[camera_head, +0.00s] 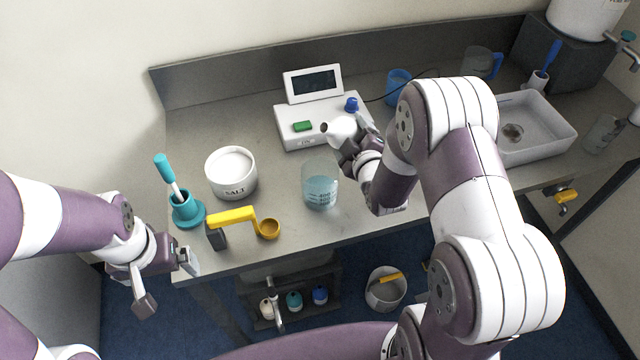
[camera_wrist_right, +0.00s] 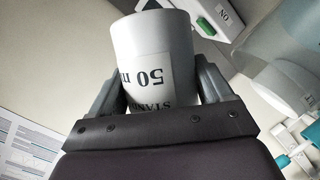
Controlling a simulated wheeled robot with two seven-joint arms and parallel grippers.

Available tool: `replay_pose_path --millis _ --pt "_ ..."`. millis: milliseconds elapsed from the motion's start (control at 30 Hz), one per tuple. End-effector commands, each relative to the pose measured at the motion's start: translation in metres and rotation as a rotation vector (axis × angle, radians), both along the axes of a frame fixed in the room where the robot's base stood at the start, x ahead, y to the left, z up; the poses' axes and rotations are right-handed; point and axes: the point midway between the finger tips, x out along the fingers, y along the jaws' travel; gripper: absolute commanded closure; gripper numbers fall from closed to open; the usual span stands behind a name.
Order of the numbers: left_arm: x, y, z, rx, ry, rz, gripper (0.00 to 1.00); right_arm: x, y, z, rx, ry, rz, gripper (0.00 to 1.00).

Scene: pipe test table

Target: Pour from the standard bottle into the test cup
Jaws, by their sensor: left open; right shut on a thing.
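My right gripper (camera_head: 354,148) is shut on the white standard bottle (camera_head: 342,130), whose label reads "50 m" and "STAND" in the right wrist view (camera_wrist_right: 155,50). In the head view the bottle is tilted, its dark mouth toward the left, in front of the white meter. The test cup seems to be the clear beaker (camera_head: 320,190) with pale blue liquid, standing on the table nearer than the bottle. The bottle looks apart from it; no stream shows. My left gripper (camera_head: 168,283) is open and empty off the table's front left edge.
A white meter (camera_head: 303,138) with a green button and screen stands behind. A salt tub (camera_head: 231,185), teal holder (camera_head: 187,212) and yellow-handled scoop (camera_head: 236,216) stand left of the beaker. A white sink tray (camera_head: 545,150) is at the right. Bare table lies between tub and beaker.

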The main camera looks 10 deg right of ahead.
Motion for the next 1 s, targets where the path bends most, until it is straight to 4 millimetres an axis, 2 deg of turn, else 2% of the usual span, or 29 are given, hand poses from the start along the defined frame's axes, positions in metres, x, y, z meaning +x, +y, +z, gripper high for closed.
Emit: replay_pose_path --millis 33,167,267,533,667,800,1000 --pt "0.0 0.0 0.016 0.0 0.0 0.0 0.0 -0.001 0.005 0.011 0.066 0.02 0.002 0.63" --pt "0.0 0.0 0.033 0.0 -0.002 0.0 0.0 -0.005 0.018 0.012 0.293 0.093 0.0 0.63" --pt "0.0 0.0 0.034 0.0 -0.002 0.0 0.0 -0.007 0.023 0.008 0.383 0.12 0.0 0.63" --pt "0.0 0.0 0.035 0.0 -0.001 0.0 0.0 -0.008 0.027 0.007 0.424 0.131 0.0 0.63" --pt "0.0 0.0 0.046 0.0 -0.001 0.0 0.0 -0.014 0.044 0.004 0.634 0.198 0.0 0.63" --pt "0.0 0.0 0.048 0.0 -0.001 0.0 0.0 -0.018 0.059 -0.001 0.813 0.252 0.0 0.63" --pt "0.0 0.0 0.047 0.0 -0.001 0.0 0.0 -0.019 0.06 -0.003 0.834 0.256 -0.002 0.63"
